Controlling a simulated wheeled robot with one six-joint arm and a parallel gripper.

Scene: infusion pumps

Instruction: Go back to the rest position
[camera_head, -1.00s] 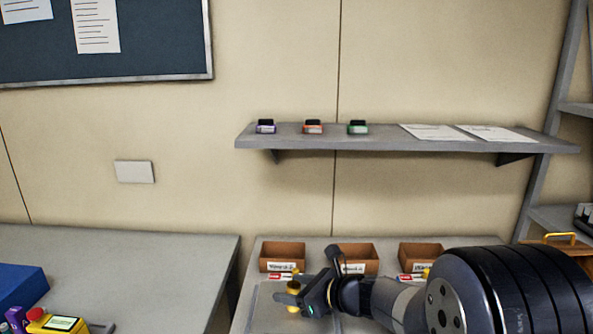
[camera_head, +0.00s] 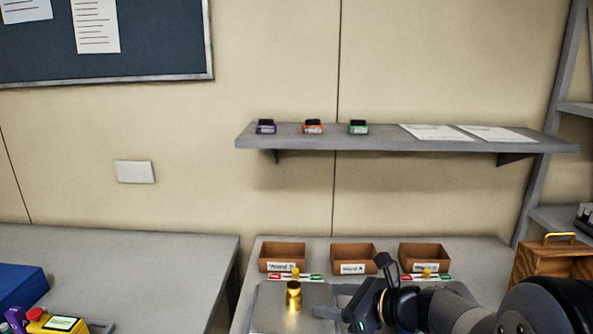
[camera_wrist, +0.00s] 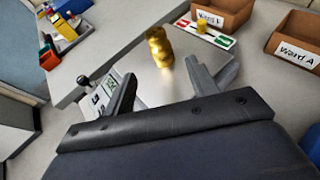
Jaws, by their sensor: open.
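My gripper (camera_head: 338,302) is open and empty in the head view, to the right of a brass cylinder (camera_head: 293,297). The cylinder stands upright on a grey metal plate (camera_head: 266,312) on the right-hand table. In the wrist view my gripper's two fingers (camera_wrist: 165,90) are spread apart, and the brass cylinder (camera_wrist: 160,47) is beyond them, not touched.
Three brown bins (camera_head: 282,257) with ward labels stand at the back of the table, with red-and-green slider panels (camera_head: 296,277) before them. A shelf (camera_head: 400,143) hangs above. A wooden box (camera_head: 550,262) is at the right. A yellow device (camera_head: 58,324) lies left.

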